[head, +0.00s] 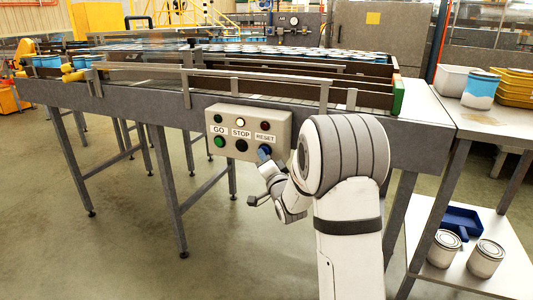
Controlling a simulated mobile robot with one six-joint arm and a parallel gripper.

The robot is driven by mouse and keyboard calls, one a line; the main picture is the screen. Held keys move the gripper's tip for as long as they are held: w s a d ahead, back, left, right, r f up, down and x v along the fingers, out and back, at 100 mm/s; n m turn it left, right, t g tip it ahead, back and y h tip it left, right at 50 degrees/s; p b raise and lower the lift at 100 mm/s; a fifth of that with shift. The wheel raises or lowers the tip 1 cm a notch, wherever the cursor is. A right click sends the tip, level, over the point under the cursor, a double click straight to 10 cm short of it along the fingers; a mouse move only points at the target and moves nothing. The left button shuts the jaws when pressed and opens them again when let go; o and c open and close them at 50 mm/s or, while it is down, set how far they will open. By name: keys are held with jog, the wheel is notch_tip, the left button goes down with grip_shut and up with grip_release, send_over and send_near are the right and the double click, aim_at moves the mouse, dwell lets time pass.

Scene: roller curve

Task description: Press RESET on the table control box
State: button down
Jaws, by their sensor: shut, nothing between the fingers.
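The grey control box (282,122) is fixed to the front side of the roller table. It carries labels GO, STOP and RESET. The green GO button (219,142) is at left and the dark STOP button (241,145) is in the middle. The blue RESET button (264,151) is at right, below its label. A row of small lamps sits above the labels; the middle one (240,122) looks bright. My gripper (266,164) is shut and empty, with its tip at or just below the RESET button. I cannot tell whether it touches the button.
The roller table (150,103) carries many cans behind its rails. At right, a side table (445,113) holds a white bin (456,80), a blue-and-white can (480,91) and yellow trays (515,88). Its lower shelf holds two cans and a blue scoop (461,220).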

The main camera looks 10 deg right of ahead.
jog(key=shift+s+a, duration=0.35)
jog(key=shift+s, duration=0.15)
jog(key=shift+s+a+b, duration=0.1)
jog(key=shift+b, duration=0.25)
jog(key=s+a+b, duration=0.1)
jog(key=s, duration=0.1)
jog(key=s+a+b, duration=0.1)
jog(key=s, duration=0.1)
jog(key=shift+a, duration=0.4)
